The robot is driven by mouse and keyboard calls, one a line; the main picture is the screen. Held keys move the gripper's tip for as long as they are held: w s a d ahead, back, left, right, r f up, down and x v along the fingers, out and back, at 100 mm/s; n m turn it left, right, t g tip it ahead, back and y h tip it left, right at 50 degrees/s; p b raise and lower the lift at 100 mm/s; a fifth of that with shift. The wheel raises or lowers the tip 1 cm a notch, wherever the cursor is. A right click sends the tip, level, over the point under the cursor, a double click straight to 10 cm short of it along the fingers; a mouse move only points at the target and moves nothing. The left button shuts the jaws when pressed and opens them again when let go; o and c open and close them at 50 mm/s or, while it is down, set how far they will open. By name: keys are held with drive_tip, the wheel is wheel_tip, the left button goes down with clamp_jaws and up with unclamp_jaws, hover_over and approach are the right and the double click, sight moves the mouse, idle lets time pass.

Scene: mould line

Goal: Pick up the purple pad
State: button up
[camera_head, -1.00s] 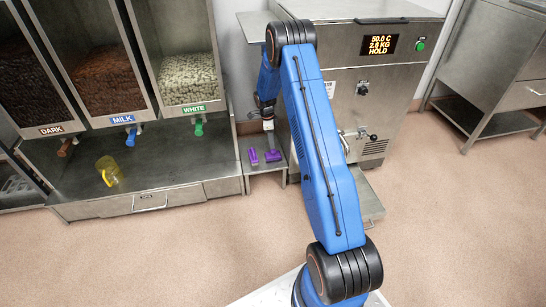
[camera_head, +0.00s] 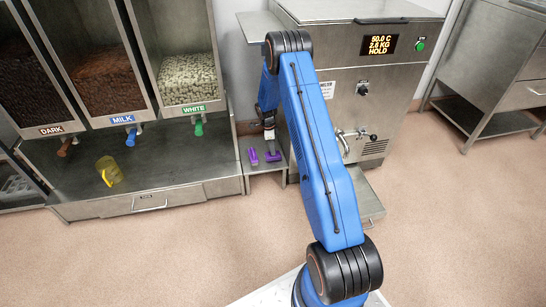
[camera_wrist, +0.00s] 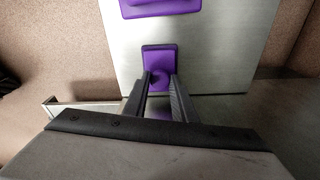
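Two purple pieces lie on the small steel shelf (camera_head: 265,166) left of the melter in the head view: a narrow one (camera_head: 253,157) and a wider one (camera_head: 272,156). I cannot tell for certain which is the pad. My gripper (camera_head: 270,148) points down over the wider piece, partly hidden by my arm. In the wrist view, my gripper's two fingers (camera_wrist: 161,78) are apart, on either side of the raised middle of a squarish purple piece (camera_wrist: 158,52). The fingers hide part of it, and contact is unclear. Another purple piece (camera_wrist: 160,6) is cut off by the top edge.
The steel melter (camera_head: 370,90) stands close right of the shelf. The chocolate dispenser counter (camera_head: 160,170) is close on the left, with a yellow jug (camera_head: 109,171) on it. The floor in front is clear.

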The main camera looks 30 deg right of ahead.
clamp_jaws()
drive_tip(key=shift+r, duration=0.1)
wheel_tip(320, 180, up, 10)
idle(0.3)
